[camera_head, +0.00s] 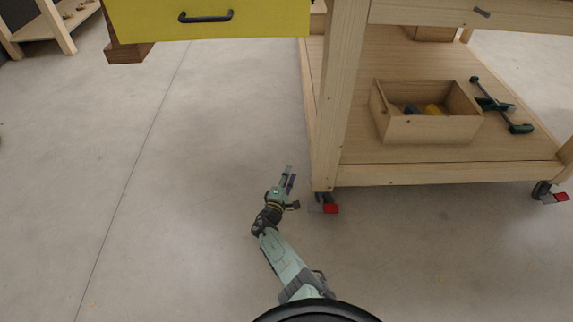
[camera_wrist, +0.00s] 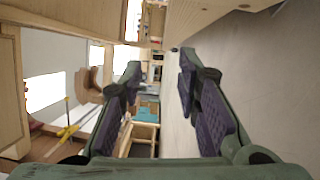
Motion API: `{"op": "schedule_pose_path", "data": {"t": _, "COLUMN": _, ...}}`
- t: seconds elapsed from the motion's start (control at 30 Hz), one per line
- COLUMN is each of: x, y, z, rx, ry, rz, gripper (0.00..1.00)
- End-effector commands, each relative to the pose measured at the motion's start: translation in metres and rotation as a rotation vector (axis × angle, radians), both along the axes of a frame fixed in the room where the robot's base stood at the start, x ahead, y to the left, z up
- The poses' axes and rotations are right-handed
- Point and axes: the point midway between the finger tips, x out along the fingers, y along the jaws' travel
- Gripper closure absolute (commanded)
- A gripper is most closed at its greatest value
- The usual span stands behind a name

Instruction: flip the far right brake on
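A wooden workbench (camera_head: 335,110) stands on casters with red brake pedals. The near left caster brake (camera_head: 330,208) is at the foot of the near left leg. Another caster brake (camera_head: 553,197) shows at the near right leg. No far right brake can be made out; the far casters are hidden or out of frame. My gripper (camera_head: 289,175) is low over the floor, just left of the near left leg and its brake. The wrist view shows my gripper (camera_wrist: 160,72) open, with its two fingers apart and nothing between them.
The bench's lower shelf (camera_head: 375,170) holds a wooden box (camera_head: 425,129) with items inside and a green-handled clamp (camera_head: 500,106). A yellow drawer front (camera_head: 210,20) is at the upper left. Open grey floor (camera_head: 150,190) lies to the left and in front.

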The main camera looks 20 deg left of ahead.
Motion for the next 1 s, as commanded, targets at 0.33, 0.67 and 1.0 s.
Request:
{"op": "schedule_pose_path", "data": {"t": 0.33, "x": -0.004, "y": 0.023, "z": 0.031, "rx": 0.403, "ry": -0.020, "rz": 0.084, "gripper": 0.70}}
{"op": "schedule_pose_path", "data": {"t": 0.67, "x": -0.005, "y": 0.027, "z": 0.035, "rx": 0.489, "ry": -0.020, "rz": 0.102, "gripper": 0.70}}
{"op": "schedule_pose_path", "data": {"t": 1.0, "x": -0.009, "y": 0.029, "z": 0.018, "rx": 0.330, "ry": -0.005, "rz": 0.083, "gripper": 0.70}}
